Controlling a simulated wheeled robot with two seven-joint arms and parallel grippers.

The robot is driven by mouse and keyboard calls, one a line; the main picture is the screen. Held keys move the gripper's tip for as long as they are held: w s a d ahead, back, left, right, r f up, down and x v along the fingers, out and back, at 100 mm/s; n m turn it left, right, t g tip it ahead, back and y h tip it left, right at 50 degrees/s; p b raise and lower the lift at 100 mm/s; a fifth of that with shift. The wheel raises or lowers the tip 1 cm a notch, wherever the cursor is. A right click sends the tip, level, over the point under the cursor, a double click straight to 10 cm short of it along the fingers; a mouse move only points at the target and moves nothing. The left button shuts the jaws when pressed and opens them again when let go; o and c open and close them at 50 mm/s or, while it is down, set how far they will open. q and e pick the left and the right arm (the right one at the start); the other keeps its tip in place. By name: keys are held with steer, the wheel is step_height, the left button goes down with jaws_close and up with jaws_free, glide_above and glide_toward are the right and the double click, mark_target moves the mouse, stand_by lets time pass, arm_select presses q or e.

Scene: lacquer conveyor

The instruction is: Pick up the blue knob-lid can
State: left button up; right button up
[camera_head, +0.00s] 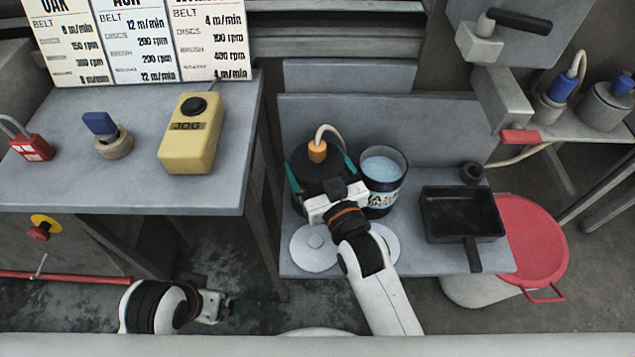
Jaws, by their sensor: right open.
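A second pale disc (383,243) lies partly behind my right arm. My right gripper (317,156) is open, its teal fingers on either side of a dark can with an orange fitting and a hose (316,164), just left of the blue can. I cannot tell whether the fingers touch it. My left gripper (234,304) is low at left; its jaw opening is unclear.
The grey shelf (448,258) also holds a black tray with a handle (461,215) at right. A red-lidded bucket (533,240) stands beyond it.

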mark_target(321, 153)
steer(key=c, duration=1.7)
steer(key=shift+r, duration=0.15)
steer(key=shift+r, duration=0.15)
steer(key=shift+r+p, duration=1.1)
steer(key=shift+r, duration=1.6)
arm_select(q)
steer(key=shift+p+x, duration=0.7)
steer(key=shift+x, duration=1.2)
arm_select(e)
steer(key=shift+r, duration=2.1)
arm_select(q)
steer(key=shift+w, duration=0.1)
arm_select(e)
steer(key=shift+f, duration=0.1)
